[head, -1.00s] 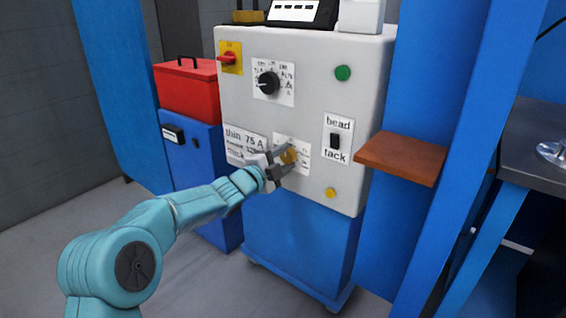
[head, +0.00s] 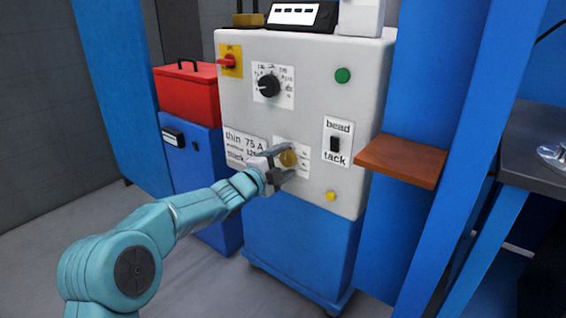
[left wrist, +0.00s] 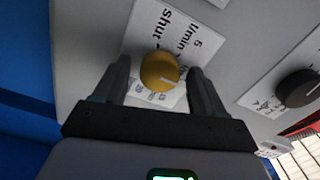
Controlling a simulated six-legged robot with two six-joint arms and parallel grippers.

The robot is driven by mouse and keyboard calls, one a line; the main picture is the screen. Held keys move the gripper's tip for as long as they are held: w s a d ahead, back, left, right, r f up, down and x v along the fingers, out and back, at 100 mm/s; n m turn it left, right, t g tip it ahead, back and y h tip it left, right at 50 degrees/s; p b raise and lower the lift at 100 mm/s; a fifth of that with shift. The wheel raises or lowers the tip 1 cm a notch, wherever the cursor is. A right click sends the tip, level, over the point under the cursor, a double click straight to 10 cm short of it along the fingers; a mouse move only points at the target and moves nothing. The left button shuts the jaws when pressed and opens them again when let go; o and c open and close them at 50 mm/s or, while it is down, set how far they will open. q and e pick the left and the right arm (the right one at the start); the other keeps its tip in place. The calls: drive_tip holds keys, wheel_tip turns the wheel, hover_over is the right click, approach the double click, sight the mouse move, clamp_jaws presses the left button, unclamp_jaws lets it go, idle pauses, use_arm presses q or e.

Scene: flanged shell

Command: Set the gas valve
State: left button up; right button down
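The gas valve is a round brass-yellow knob (head: 289,158) on a white label plate, low on the front of the grey machine panel (head: 230,110). In the left wrist view the knob (left wrist: 160,71) has a pale pointer line toward the right of the picture. Its plate (left wrist: 158,28) reads "shut" and "l/min"; smaller marks are unclear. My left gripper (head: 286,162) is at the knob, one finger on either side. The left wrist view shows gaps between both fingers and the knob, so it is open around it. My right gripper is in neither view.
Above are a black dial (head: 269,86) and a red switch (head: 228,62). To the right are a green button (head: 343,75), a bead/tack switch (head: 335,143) and a small yellow button (head: 331,196). A brown shelf (head: 400,162) juts out at the right. A red box (head: 188,95) stands left.

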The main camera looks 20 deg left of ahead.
use_arm(q)
drive_tip(key=p+v, duration=0.2)
drive_tip(key=v, duration=1.4)
drive_tip(key=shift+s+p, duration=0.2)
drive_tip(key=shift+p, duration=0.2)
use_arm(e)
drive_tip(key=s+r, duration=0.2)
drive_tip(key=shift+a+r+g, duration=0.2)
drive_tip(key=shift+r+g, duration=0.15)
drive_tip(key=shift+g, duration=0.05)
use_arm(q)
drive_tip(key=shift+r, duration=0.1)
